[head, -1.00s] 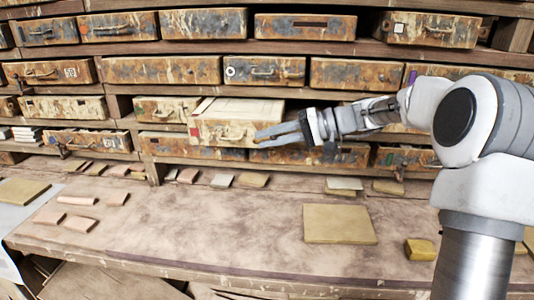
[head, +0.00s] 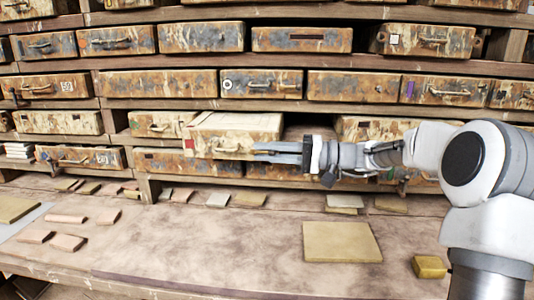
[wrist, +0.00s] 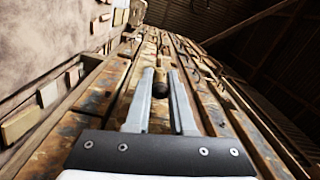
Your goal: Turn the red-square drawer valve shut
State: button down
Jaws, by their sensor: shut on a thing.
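The red-square drawer (head: 240,125) is a worn cream box in the middle row, standing out from the shelf. Its red square (head: 187,146) is on the left of its front. A pale handle (head: 226,145) sits on that front; I see no separate valve. My gripper (head: 256,150) reaches in from the right, its fingertips at the right end of the handle and hiding part of it. In the wrist view, my gripper (wrist: 161,76) has a dark, rounded thing (wrist: 160,88) between its fingers. It is shut on what looks like the handle.
Other drawers fill the shelves around it, with a dark open slot (head: 305,131) just to the right. Below is a worktop (head: 220,240) with a large tan tile (head: 342,242), a yellow block (head: 429,266) and several small tiles. The worktop's middle is mostly clear.

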jog(key=c, duration=0.9)
grip_release()
jog(key=s+d, duration=0.1)
jog(key=d, duration=0.4)
jog(key=s+d+p, duration=0.1)
jog(key=d, duration=0.5)
jog(key=s+d, duration=0.1)
jog(key=d, duration=0.5)
jog(key=shift+s+f, duration=0.15)
